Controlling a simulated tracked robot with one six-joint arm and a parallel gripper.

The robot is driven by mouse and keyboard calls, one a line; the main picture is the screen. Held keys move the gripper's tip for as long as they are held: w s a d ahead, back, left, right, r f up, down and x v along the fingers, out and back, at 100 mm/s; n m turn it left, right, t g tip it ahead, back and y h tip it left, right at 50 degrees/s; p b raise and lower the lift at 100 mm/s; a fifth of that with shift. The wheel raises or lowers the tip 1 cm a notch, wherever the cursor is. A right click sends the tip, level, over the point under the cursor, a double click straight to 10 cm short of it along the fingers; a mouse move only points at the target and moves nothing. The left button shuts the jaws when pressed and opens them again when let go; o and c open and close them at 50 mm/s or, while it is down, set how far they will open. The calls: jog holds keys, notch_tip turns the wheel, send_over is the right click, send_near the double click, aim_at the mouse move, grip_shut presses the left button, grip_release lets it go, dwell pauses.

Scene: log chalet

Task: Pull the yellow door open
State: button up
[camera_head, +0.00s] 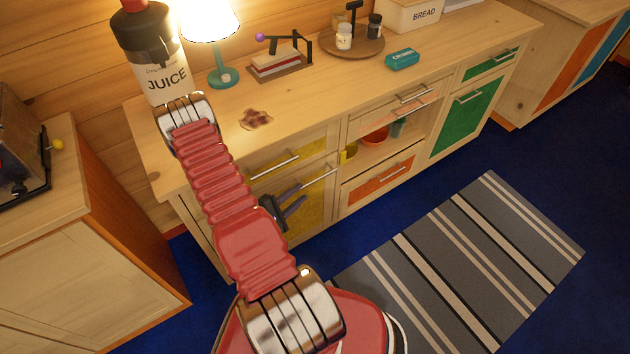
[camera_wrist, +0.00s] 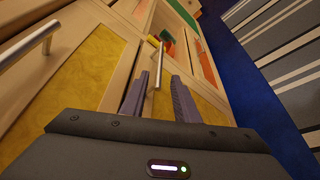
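The yellow door (camera_head: 319,199) is the lower yellow panel at the left of the wooden counter and looks shut. Its metal bar handle (camera_wrist: 156,72) runs near the door's top edge. My gripper (camera_head: 297,202) is at this door, partly hidden behind my red arm in the head view. In the wrist view its two purple-grey fingers (camera_wrist: 160,88) are apart, with the handle bar between them. The left finger is closer to the bar; whether it touches cannot be told. A yellow drawer (camera_wrist: 75,72) with its own handle (camera_wrist: 27,45) lies above the door.
A striped rug (camera_head: 470,260) lies on the blue floor. Another cabinet (camera_head: 80,245) stands at the left. A juice bottle (camera_head: 150,60) stands on the counter.

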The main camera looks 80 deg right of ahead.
aim_at(315, 181)
jog(key=shift+x, duration=5)
jog(key=shift+s, duration=0.1)
grip_shut()
